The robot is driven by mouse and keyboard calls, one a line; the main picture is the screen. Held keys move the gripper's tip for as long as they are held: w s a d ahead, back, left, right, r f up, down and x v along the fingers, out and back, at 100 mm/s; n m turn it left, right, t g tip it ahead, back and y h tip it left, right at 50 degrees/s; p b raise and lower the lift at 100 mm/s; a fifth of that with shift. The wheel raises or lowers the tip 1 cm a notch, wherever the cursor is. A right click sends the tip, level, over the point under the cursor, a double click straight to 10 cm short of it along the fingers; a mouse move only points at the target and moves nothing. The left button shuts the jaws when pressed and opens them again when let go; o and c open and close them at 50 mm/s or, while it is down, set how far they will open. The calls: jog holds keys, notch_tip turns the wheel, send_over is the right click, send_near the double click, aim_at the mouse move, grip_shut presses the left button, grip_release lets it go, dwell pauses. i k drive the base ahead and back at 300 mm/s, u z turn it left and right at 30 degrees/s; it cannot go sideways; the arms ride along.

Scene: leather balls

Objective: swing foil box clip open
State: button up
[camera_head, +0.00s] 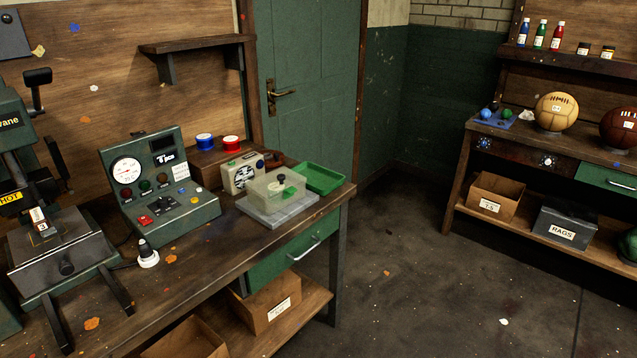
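No box in view is marked as a foil box, and I cannot make out a clip. A clear lidded box (272,197) with a dark knob on top sits on a grey slab (252,217) on the left workbench. Behind it, a brown wooden box (203,171) carries a blue roll (204,142) and a red roll (231,143). I cannot tell which of these boxes is the foil box. My gripper is not in view.
The workbench (217,257) also holds a hot press (62,254), a green control panel (165,183), a black-and-white knobbed piece (148,253), a cream dial unit (243,173) and a green tray (320,178). Open floor (420,260) separates it from the right bench with balls.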

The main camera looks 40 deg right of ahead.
aim_at(288, 192)
jog(key=z, duration=0.8)
jog(key=k, duration=1)
jog(key=i, duration=0.9)
jog(key=z, duration=0.1)
